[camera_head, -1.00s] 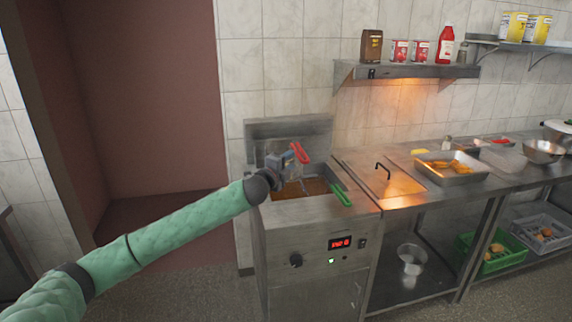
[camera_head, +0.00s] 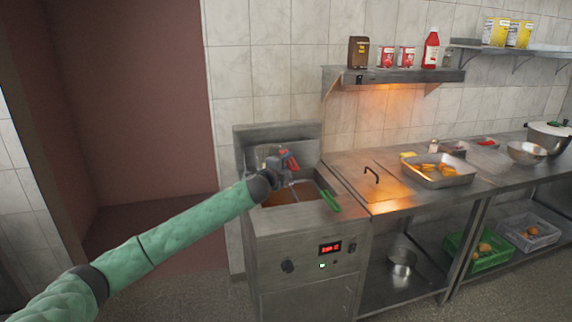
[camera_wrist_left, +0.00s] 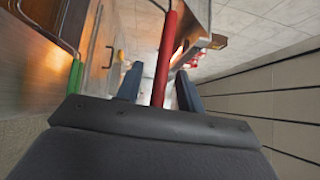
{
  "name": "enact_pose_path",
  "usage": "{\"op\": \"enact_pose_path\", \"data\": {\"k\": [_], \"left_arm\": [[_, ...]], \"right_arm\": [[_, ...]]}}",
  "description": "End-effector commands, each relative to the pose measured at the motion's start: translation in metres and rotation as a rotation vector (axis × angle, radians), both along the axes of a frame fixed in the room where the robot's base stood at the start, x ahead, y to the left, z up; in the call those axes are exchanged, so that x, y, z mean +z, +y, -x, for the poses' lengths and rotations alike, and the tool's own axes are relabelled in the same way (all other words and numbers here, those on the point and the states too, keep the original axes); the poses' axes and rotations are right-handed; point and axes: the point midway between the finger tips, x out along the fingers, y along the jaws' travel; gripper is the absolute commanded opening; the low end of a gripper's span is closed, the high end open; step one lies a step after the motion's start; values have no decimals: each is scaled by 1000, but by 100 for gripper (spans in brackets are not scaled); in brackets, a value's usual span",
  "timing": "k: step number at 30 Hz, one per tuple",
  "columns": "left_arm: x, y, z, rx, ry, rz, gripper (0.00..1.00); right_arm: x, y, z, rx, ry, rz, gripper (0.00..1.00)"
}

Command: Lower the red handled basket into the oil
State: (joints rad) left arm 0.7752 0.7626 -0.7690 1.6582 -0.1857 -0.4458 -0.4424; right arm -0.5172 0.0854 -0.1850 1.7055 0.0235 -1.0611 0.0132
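The fryer (camera_head: 303,228) stands below my left gripper (camera_head: 285,162), with brownish oil (camera_head: 277,199) in its vat. The red handle (camera_head: 293,160) of the basket is at the gripper, above the vat. In the left wrist view the red handle (camera_wrist_left: 165,60) runs between the two fingers of my left gripper (camera_wrist_left: 160,78). The fingers stand apart, with a gap showing on the handle's left side, so the gripper looks open around it. The red handled basket's mesh is mostly hidden by the gripper. My right gripper is not in view.
A green handle (camera_head: 330,200) sticks out at the vat's right front; it also shows in the wrist view (camera_wrist_left: 76,76). A lidded counter (camera_head: 375,190) adjoins on the right, with a metal tray of food (camera_head: 462,182) beyond. A shelf (camera_head: 395,74) hangs above.

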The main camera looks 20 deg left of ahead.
Motion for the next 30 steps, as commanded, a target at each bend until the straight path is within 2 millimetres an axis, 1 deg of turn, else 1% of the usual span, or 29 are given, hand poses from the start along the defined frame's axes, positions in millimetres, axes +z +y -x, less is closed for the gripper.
{"op": "enact_pose_path", "data": {"k": [1,3,5,6,8,9,10,11,20,30], "left_arm": [[0,0,0,0,0,0,28],[0,0,0,0,0,0,15],[0,0,0,0,0,0,3],[0,0,0,0,0,0,0],[0,0,0,0,0,0,0],[0,0,0,0,0,0,9],[0,0,0,0,0,0,3],[0,0,0,0,0,0,0],[5,0,0,0,-1,-1,0],[27,0,0,0,-2,0,0]], "right_arm": [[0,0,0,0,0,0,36],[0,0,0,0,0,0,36],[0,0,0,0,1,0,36],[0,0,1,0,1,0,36],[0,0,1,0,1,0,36],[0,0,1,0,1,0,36],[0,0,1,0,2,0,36],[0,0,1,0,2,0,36],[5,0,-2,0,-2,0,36],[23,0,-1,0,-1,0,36]]}}
